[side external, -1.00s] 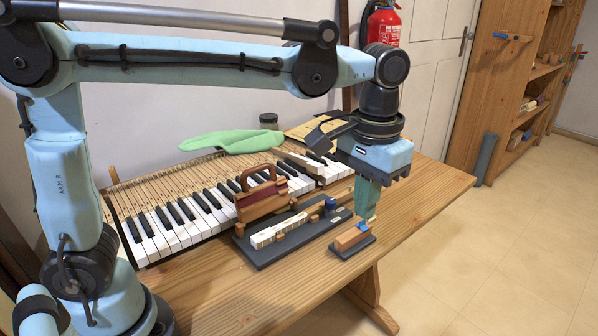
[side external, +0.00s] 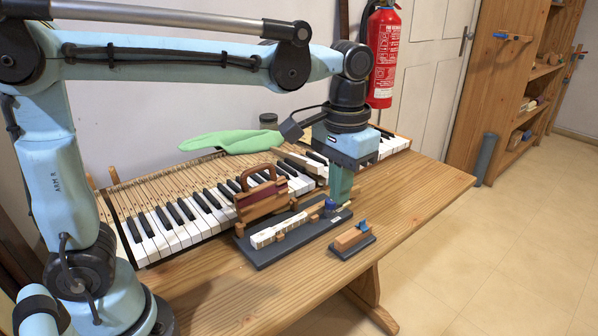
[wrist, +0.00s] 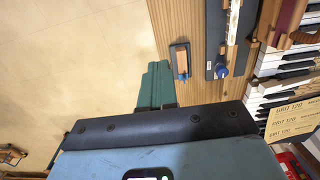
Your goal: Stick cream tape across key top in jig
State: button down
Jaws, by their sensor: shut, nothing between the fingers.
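The jig (side external: 274,254) is a long dark grey board on the bench, with a blue knob (side external: 330,204) at its right end. A wooden key with a white top (side external: 264,237) lies along it. The jig also shows in the wrist view (wrist: 212,45). My gripper (side external: 337,201), with green fingers, is shut and empty above or beside the jig's right end; the exact gap is unclear. The fingers also show in the wrist view (wrist: 158,66). A small dark stand with a wooden block (side external: 350,238) and blue piece sits in front. I cannot make out cream tape.
The piano keyboard (side external: 180,222) lies behind the jig. A brown tool with an arched handle (side external: 262,196) stands close behind the key. A green cloth (side external: 232,141) lies at the back. The bench's right end (side external: 430,185) is clear.

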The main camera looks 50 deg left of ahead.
jog(key=s+a+f, duration=0.3)
jog(key=a+f, duration=0.2)
jog(key=a, duration=0.5)
send_over(260, 236)
notch_tip(260, 236, down, 3)
jog(key=shift+f, duration=2.45)
jog(key=shift+f, duration=0.9)
dwell(2.5)
jog(key=c, duration=1.3)
grip_release()
jog(key=shift+c, duration=0.2)
jog(key=shift+r, duration=0.1)
